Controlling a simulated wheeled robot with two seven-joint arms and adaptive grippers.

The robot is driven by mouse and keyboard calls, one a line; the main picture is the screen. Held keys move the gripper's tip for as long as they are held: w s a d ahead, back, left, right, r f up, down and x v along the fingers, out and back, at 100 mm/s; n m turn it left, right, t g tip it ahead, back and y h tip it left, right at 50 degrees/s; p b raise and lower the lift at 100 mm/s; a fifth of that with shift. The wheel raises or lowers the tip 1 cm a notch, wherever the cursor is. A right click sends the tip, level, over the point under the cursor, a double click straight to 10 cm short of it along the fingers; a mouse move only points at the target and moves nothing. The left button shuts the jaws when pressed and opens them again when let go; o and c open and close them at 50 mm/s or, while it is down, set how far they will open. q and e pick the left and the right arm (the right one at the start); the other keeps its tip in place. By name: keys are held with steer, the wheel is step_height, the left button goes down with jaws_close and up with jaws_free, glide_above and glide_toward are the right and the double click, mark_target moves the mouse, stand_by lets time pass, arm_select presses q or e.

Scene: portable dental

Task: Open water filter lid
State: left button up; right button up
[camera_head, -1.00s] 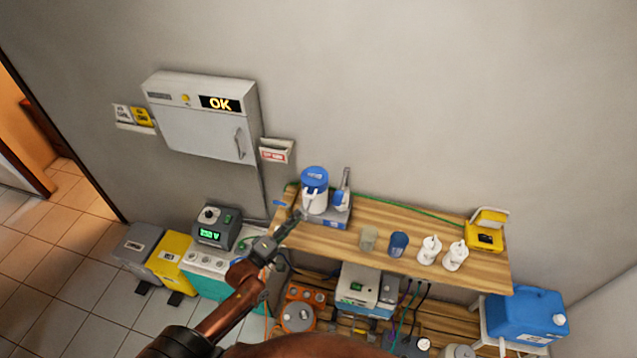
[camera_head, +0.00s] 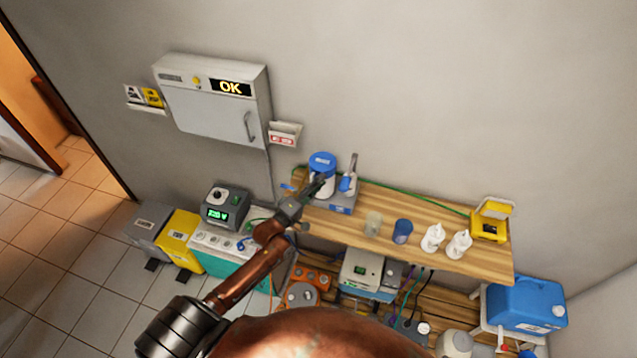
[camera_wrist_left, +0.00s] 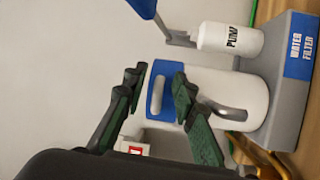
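The water filter is a white canister (camera_wrist_left: 235,92) with a blue lid (camera_head: 322,160) on a grey base (camera_wrist_left: 290,85) labelled WATER FILTER, at the left end of the wooden shelf. In the left wrist view it lies sideways, its blue lid (camera_wrist_left: 157,72) facing left. My left gripper (camera_head: 317,184) is in front of the canister, just below the lid in the head view. In the wrist view its dark green fingers (camera_wrist_left: 158,88) are spread, with part of the lid showing between them. I cannot tell whether they touch it. My right gripper is not in view.
A pump labelled PUMP (camera_wrist_left: 230,38) with a blue-handled lever (camera_wrist_left: 143,6) stands beside the canister. Cups (camera_head: 402,231), white bottles (camera_head: 433,238) and a yellow case (camera_head: 490,226) stand farther right on the shelf (camera_head: 380,204). A wall cabinet (camera_head: 212,105) hangs at left.

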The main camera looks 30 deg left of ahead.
arm_select(q)
steer(key=c, duration=0.7)
jaws_close()
steer(key=shift+r, duration=0.1)
